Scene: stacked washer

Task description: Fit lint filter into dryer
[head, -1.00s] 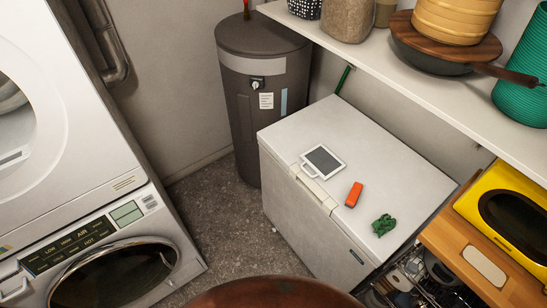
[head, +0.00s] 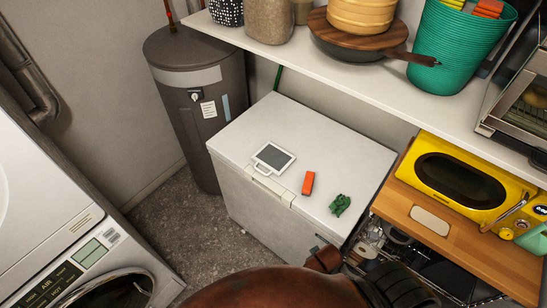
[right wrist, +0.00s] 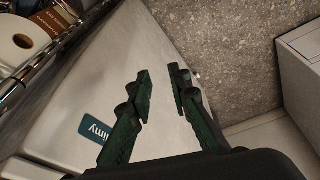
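The lint filter (head: 273,157), a flat grey screen in a white frame with a handle, lies on the white chest freezer's lid (head: 300,135) near its front edge. The stacked washer and dryer (head: 45,215) stand at the left, only partly in view. In the right wrist view, my right gripper (right wrist: 162,82) has its two dark green fingers apart with nothing between them. My left gripper is not in the head view.
An orange block (head: 308,183) and a green crumpled item (head: 340,205) lie on the lid right of the filter. A dark water heater (head: 190,100) stands behind. A shelf (head: 380,80) overhangs the freezer's back. A wooden cart (head: 465,240) with a yellow microwave (head: 460,180) stands right.

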